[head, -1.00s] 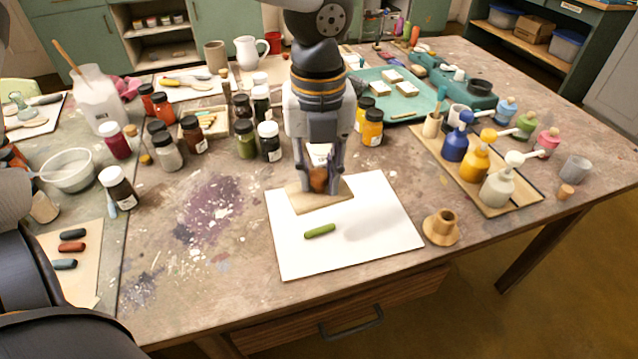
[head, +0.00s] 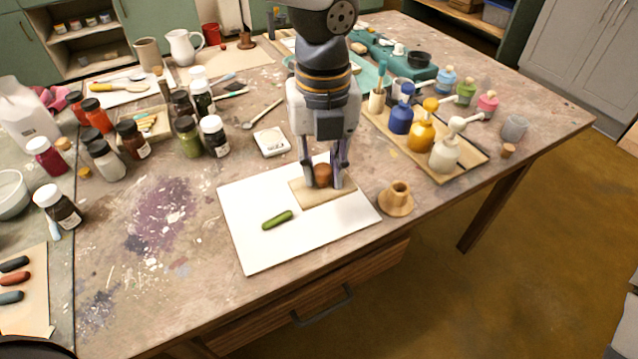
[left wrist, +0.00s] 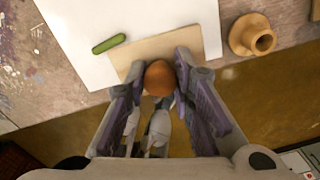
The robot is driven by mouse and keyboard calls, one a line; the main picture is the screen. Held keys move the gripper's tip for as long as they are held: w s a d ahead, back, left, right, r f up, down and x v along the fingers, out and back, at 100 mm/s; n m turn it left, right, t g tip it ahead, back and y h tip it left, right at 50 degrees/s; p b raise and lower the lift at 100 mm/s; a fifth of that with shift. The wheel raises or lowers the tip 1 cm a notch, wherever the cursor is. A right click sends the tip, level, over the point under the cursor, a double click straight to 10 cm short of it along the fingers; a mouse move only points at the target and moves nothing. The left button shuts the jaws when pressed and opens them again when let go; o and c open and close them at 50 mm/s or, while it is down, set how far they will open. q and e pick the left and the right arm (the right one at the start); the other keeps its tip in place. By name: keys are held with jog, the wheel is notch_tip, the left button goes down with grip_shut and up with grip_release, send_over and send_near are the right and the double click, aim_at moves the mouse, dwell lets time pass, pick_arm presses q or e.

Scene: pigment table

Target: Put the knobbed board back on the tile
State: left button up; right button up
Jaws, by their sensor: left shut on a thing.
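The knobbed board (head: 304,196) is a thin tan wooden rectangle with a round brown knob (head: 323,176). My left gripper (head: 323,182) is shut on the knob; it also shows in the left wrist view (left wrist: 160,80), with a finger on either side of the knob. The board (left wrist: 150,47) overlaps the white sheet (head: 250,244) in both views; its exact height is hard to tell. A small pale square, likely the tile (head: 272,142), lies on the bare table behind the sheet, left of my arm. My right gripper is out of view.
A green crayon (head: 277,220) lies on the sheet, left of the board. A wooden flared holder (head: 396,199) stands close on the right. Dark-capped jars (head: 188,137) crowd the left back; pump bottles on a tray (head: 483,153) stand at the right.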

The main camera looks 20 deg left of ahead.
aim_at(322, 186)
pick_arm(q)
jog(key=w+f, duration=0.1)
jog(key=f, duration=0.1)
jog(key=w+a+f, duration=0.1)
jog(key=f, duration=0.1)
jog(key=shift+w+f+b, duration=0.1)
jog(key=shift+w+b, duration=0.2)
jog(key=shift+w+a+f, duration=0.1)
jog(key=shift+w+f, duration=0.05)
jog(key=shift+f, duration=0.7)
jog(key=shift+w+f, duration=0.15)
jog(key=shift+f, duration=0.7)
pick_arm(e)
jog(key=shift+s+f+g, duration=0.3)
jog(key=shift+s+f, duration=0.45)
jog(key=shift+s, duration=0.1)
pick_arm(q)
jog(key=shift+f, duration=0.2)
jog(key=o, duration=0.9)
notch_tip(322, 186, up, 12)
jog(key=shift+r, duration=0.25)
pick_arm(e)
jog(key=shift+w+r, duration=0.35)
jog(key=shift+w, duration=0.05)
